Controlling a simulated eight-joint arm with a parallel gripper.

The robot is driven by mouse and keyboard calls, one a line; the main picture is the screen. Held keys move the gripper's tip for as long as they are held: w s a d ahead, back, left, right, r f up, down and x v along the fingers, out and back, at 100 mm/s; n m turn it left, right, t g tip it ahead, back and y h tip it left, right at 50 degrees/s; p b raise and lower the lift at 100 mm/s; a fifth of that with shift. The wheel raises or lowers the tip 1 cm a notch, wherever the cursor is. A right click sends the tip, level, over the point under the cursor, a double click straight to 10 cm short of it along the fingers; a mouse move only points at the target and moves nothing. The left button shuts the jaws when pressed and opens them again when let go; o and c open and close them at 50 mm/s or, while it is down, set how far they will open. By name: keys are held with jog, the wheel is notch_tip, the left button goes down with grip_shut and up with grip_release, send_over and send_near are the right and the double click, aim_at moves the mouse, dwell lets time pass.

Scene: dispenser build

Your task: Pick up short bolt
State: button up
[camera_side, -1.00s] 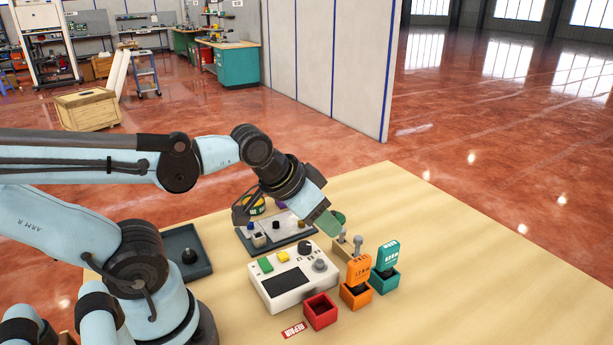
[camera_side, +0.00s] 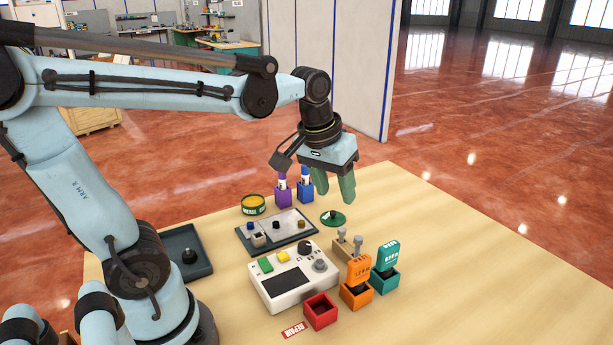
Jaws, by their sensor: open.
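Two grey round-headed bolts stand upright in a small tan block (camera_side: 343,253) right of the middle of the table. One bolt (camera_side: 341,234) is at the left and the other bolt (camera_side: 358,243) at the right; I cannot tell which is the short one. My gripper (camera_side: 336,198) hangs above the far part of the table with its green fingers pointing down. It is open and empty, higher than the bolts and behind them in the picture.
A white control box (camera_side: 292,277) stands left of the block. Orange (camera_side: 356,295), teal (camera_side: 384,281) and red (camera_side: 319,311) holders stand in front. A green disc (camera_side: 333,218) lies below my gripper. Purple (camera_side: 283,196) and blue (camera_side: 305,192) holders stand behind. The table's right side is clear.

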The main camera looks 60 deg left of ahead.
jog(key=w+a+n+g, duration=0.2)
jog(key=w+a+n, duration=0.1)
jog(key=g, duration=0.1)
send_over(342, 229)
jog(key=shift+n, duration=0.4)
jog(key=f, duration=0.6)
jog(key=shift+s+a+f, duration=0.15)
jog(key=shift+a+f, duration=0.05)
jog(key=shift+f, duration=0.15)
jog(key=f, duration=0.3)
jog(key=shift+w+d+f, duration=0.2)
jog(key=shift+d+f, duration=0.05)
jog(key=shift+f, duration=0.85)
grip_shut()
